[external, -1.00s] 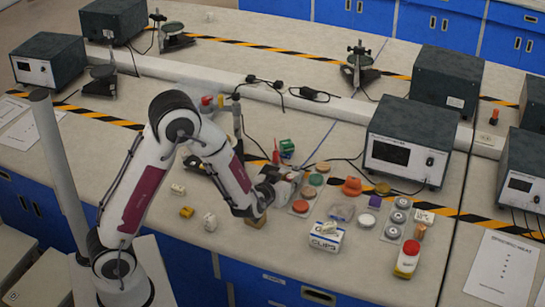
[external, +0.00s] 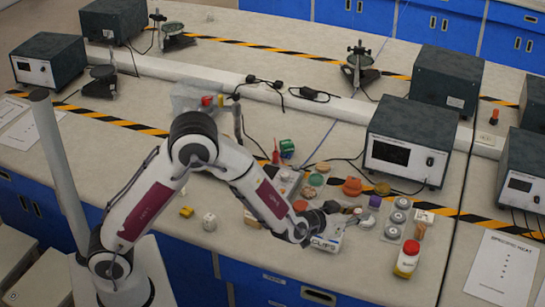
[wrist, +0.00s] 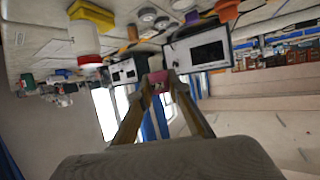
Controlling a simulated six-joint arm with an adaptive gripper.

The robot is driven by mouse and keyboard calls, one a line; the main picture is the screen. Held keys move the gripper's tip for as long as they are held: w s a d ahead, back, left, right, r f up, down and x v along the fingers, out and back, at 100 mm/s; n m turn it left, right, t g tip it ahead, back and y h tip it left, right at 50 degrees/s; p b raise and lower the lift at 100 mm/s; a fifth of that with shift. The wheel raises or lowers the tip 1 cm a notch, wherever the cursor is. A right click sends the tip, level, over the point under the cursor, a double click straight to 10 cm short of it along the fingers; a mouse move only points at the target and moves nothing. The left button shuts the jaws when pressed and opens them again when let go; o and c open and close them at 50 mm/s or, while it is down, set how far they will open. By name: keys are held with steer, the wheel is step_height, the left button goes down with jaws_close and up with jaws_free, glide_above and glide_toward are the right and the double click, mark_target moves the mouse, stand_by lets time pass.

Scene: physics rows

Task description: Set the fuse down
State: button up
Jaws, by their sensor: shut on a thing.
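My gripper (external: 367,207) is shut on a small purple piece (external: 375,200), which I take to be the fuse. In the wrist view the piece looks pink (wrist: 158,80) and sits between the two fingertips (wrist: 158,88). In the external view my gripper reaches right, above the objects on the bench, with the piece at its tip near the metal discs. The gap between the piece and the surface below cannot be told.
Three metal discs (external: 398,216) stand to the right, with a red-and-yellow bottle (external: 407,259) in front. A dark instrument box (external: 408,143) stands behind. Orange and green discs (external: 316,180) lie to the left.

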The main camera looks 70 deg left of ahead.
steer(key=w+d+f+m+h, duration=0.1)
steer(key=d+f, duration=0.4)
steer(key=d, duration=0.1)
steer(key=shift+w+h, duration=0.2)
steer(key=shift+h, duration=0.1)
steer(key=shift+t, duration=0.3)
steer(key=shift+f, duration=3.1)
steer(key=shift+f, duration=0.1)
steer(key=shift+f, duration=1.75)
steer(key=shift+f, duration=0.2)
